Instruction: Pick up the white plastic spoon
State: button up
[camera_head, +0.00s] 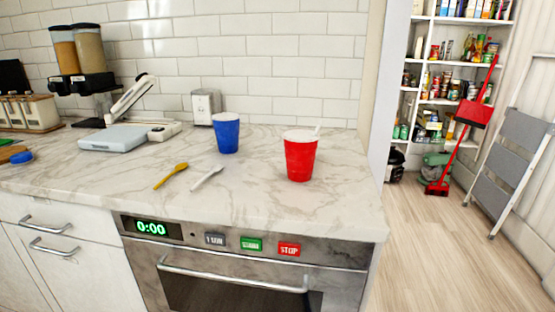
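A white plastic spoon (207,178) lies on the marble counter, slanting up to the right. A yellow spoon (171,176) lies just left of it, apart and at a similar slant. A blue cup (226,133) stands upright behind the white spoon. A red cup (299,156) stands to its right, with a small white piece showing at its rim that I cannot make out. My gripper is not in view.
The marble counter (240,199) is clear in front of the spoons. A white scale-like device (116,138) and a metal napkin holder (206,106) stand behind. An oven handle (230,276) sticks out below. Open floor, a red broom and a folded ladder (513,160) are at right.

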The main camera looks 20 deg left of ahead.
aim_at(216, 168)
jog(key=u, duration=1.55)
